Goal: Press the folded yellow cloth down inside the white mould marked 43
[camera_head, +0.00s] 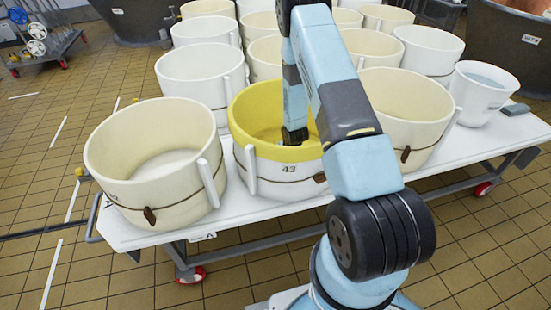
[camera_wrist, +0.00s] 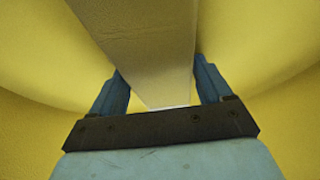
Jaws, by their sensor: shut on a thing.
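The white mould marked 43 (camera_head: 270,174) stands upright in the front row of the table. The yellow cloth (camera_head: 247,112) lines its inside and covers its rim all round. My arm reaches down into this mould, and my gripper (camera_wrist: 160,78) is inside it, with yellow cloth filling the background of the wrist view (camera_wrist: 50,55). The two blue fingers are shut on a pale tan, flat-sided block (camera_wrist: 145,45) that runs away from the wrist. The block's far end is out of view, so I cannot tell whether it touches the cloth. My arm hides part of the mould's right side.
An empty white mould (camera_head: 155,165) stands close on the left, another (camera_head: 405,110) on the right behind my arm. Several more crowd the white table (camera_head: 235,215) behind. A smaller white tub (camera_head: 484,95) is at the right end. Tiled floor is free in front.

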